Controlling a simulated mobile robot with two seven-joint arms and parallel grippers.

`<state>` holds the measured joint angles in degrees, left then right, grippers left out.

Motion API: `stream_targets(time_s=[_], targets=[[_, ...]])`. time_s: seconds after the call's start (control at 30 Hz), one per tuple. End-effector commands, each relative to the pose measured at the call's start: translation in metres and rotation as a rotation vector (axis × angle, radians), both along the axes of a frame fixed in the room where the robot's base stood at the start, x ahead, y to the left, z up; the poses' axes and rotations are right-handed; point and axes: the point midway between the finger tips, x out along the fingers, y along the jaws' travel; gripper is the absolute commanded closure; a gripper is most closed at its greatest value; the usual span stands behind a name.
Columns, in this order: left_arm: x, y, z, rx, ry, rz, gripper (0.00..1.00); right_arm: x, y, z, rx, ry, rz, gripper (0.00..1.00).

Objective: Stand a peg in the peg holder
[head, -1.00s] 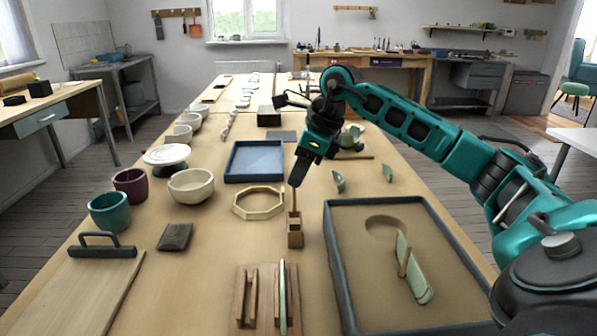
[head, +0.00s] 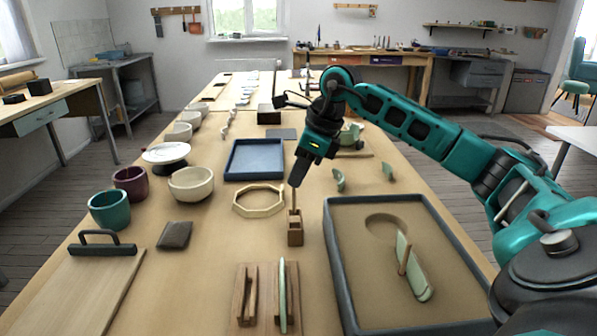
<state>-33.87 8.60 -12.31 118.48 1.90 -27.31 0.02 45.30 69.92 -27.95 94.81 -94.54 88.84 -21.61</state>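The peg holder (head: 295,234) is a small wooden block in the middle of the table, left of the sand tray. A thin wooden peg (head: 294,200) stands roughly upright at it, its lower end at the block's top. I cannot tell how deep it sits. My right gripper (head: 297,183) points down over the holder, its dark fingertips at the peg's upper end. The fingers show edge-on, so the gap between them and any grip on the peg are hidden. My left gripper is out of view.
The dark-rimmed sand tray (head: 334,262) holds a green shard (head: 417,275) and another peg (head: 404,262). A wooden rack (head: 245,297) with a green shard (head: 283,297) stands in front. An octagonal ring (head: 259,210) lies left of the gripper. Bowls and cups stand further left.

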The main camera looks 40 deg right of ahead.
Motion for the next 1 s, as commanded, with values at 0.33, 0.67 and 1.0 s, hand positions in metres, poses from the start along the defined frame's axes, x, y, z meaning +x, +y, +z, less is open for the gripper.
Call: stream_targets(time_s=[0.33, 0.67, 1.0], targets=[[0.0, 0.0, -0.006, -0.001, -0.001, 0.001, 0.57, 0.0, 0.0, -0.01, -0.001, 0.001, 0.0, 1.0], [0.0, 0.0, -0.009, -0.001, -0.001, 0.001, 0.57, 0.0, 0.0, -0.016, -0.001, 0.001, 0.0, 1.0], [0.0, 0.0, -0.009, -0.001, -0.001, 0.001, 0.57, 0.0, 0.0, -0.016, 0.0, 0.0, 0.0, 1.0]])
